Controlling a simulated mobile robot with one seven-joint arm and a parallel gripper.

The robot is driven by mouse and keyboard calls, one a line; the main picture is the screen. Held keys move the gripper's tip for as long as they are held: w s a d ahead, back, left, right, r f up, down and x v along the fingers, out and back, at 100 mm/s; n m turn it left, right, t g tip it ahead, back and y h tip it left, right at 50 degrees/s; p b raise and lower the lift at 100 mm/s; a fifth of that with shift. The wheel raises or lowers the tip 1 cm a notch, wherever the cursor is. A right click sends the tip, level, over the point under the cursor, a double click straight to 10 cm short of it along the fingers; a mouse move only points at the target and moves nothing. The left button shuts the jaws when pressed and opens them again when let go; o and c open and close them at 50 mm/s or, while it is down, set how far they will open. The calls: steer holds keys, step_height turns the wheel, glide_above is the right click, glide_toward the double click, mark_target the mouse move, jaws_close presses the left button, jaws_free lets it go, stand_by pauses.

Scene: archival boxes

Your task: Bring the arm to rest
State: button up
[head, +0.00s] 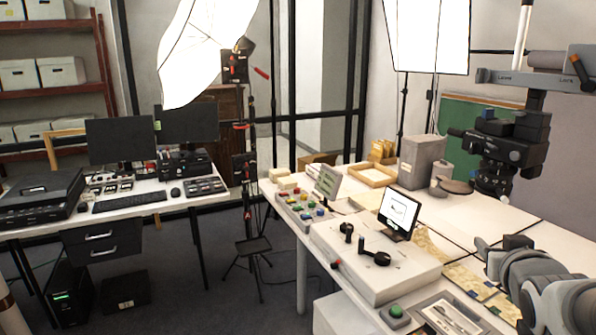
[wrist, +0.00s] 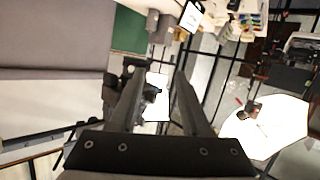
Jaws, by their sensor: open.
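My arm (head: 550,290) shows at the lower right of the head view, beside the right end of the white worktable (head: 505,205). Its outer end is cut off by the picture edge, so my gripper cannot be made out there. In the wrist view my gripper (wrist: 158,76) has its two dark fingers apart, with nothing between them. Past the fingers the room appears turned over, with no object close to the fingertips.
A camera on a stand (head: 508,150) hangs above the table near my arm. A control box with a small screen (head: 399,212) stands on the table. Softbox lights (head: 427,35) stand behind. A computer desk (head: 150,200) is at left, with dark floor between.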

steer(key=s+a+f+n+g+y, duration=0.1)
steer(key=s+a+g+y, duration=0.1)
steer(key=s+a, duration=0.5)
steer(key=s+a+f+n+g+y, duration=0.2)
steer(key=s+a+g, duration=0.3)
steer(key=a, duration=1)
steer(key=s+y+p, duration=0.1)
steer(key=s, duration=0.2)
steer(key=shift+a+f+g+y, duration=0.25)
steer(key=shift+a+g+y, duration=0.05)
steer(key=shift+a, duration=0.05)
steer(key=shift+d, duration=0.1)
